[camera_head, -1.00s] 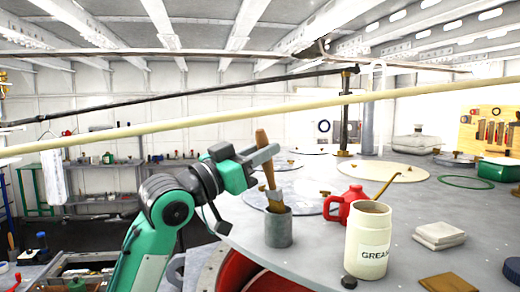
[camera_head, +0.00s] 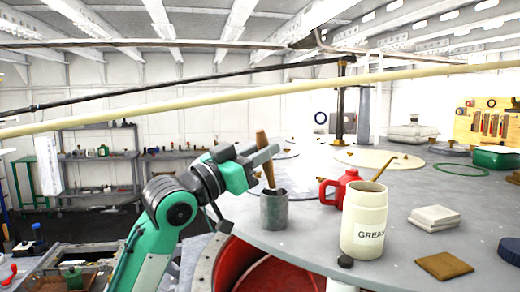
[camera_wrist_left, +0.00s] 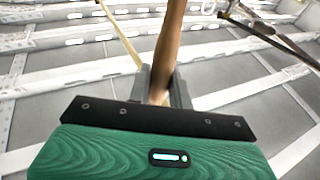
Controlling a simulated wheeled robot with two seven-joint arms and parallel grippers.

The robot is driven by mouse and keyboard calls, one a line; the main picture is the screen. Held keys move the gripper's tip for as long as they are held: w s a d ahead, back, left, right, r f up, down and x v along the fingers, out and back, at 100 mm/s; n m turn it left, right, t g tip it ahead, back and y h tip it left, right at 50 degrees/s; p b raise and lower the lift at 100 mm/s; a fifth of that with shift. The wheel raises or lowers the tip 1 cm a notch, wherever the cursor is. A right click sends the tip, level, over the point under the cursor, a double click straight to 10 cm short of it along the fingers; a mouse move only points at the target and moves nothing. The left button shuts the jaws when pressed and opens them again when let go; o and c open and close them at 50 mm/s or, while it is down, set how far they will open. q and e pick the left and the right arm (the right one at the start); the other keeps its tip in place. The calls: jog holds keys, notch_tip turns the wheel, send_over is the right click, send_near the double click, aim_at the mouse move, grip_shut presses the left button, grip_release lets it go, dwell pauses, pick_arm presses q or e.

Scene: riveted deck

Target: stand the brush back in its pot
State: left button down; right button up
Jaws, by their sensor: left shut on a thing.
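The brush (camera_head: 262,142) has a brown wooden handle. It is nearly upright, tilted slightly, with its top leaning left in the head view. Its lower end is inside the grey metal pot (camera_head: 274,212), and the bristles are mostly hidden by the rim. The pot stands upright near the deck plate's left edge. My left gripper (camera_head: 266,158) is shut on the brush handle, above the pot. In the left wrist view the handle (camera_wrist_left: 170,45) runs up between the fingers. My right gripper is not in view.
A red oil can (camera_head: 340,189) and a cream grease tin (camera_head: 364,222) stand right of the pot. A red-lined opening (camera_head: 268,268) is below the plate's edge.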

pick_arm(q)
jog(key=shift+w+d+f+b, duration=0.15)
jog(key=shift+f+b, duration=0.25)
jog(key=shift+f, duration=0.45)
jog(key=c, duration=1.4)
grip_release()
jog(key=shift+o, duration=1.1)
jog(key=shift+w+f, duration=0.1)
jog(key=shift+w, duration=0.05)
jog(key=shift+s+a+f, duration=0.1)
jog(key=shift+s+a, duration=0.1)
jog(key=shift+s, duration=0.1)
jog(key=b+v, duration=0.5)
jog(key=v, duration=0.8)
